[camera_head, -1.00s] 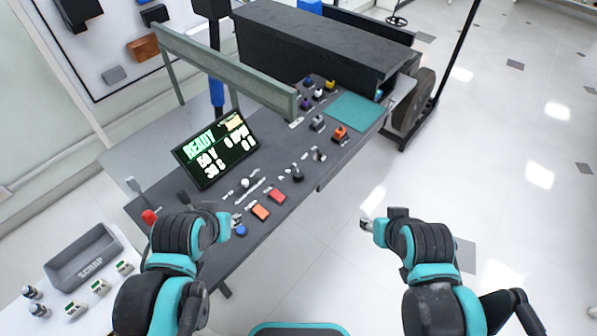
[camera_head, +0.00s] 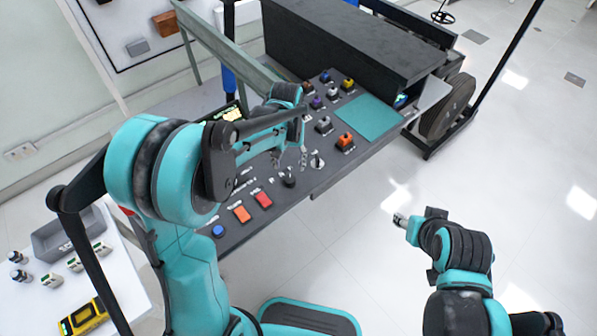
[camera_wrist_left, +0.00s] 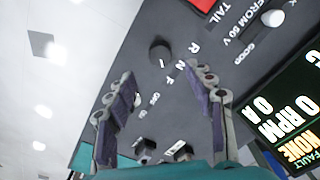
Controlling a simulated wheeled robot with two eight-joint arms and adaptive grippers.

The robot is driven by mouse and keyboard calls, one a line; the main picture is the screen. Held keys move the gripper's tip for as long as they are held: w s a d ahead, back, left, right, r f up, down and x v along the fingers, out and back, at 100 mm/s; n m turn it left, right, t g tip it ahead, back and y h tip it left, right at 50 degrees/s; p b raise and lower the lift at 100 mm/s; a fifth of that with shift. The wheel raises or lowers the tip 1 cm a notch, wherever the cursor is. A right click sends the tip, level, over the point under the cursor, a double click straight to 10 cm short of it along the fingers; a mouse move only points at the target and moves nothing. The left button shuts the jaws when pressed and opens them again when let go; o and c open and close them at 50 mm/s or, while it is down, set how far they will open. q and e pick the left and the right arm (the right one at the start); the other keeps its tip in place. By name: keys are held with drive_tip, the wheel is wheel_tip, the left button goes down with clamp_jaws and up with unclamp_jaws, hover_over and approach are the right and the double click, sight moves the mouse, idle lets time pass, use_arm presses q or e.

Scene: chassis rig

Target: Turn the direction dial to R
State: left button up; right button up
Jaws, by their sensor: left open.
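The direction dial is a round black knob (camera_wrist_left: 160,52) on the dark panel in the left wrist view, with the letters R, N and F in a slanted row beside it. A small pale mark shows on its lower edge; I cannot tell which letter it points at. In the head view the dial (camera_head: 289,178) stands on the console near its front edge. My left gripper (camera_wrist_left: 158,85) is open and empty, its two fingers spread over the panel near the dial, apart from it. My right gripper (camera_head: 401,220) hangs over the floor at right; its jaw is unclear.
An orange button (camera_head: 241,213), a red button (camera_head: 263,199) and a blue button (camera_head: 218,231) lie near the dial. A toggle (camera_head: 317,161) stands beside it. The display (camera_wrist_left: 292,115) reads 0 RPM, 0 A. A teal mat (camera_head: 367,115) lies farther along the console.

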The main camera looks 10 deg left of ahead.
sight(290, 179)
use_arm(q)
wheel_tip(290, 179, down, 8)
drive_tip(key=b, duration=0.2)
drive_tip(key=shift+r+b, duration=0.15)
drive_tip(key=shift+b, duration=0.25)
drive_tip(key=c, duration=1.2)
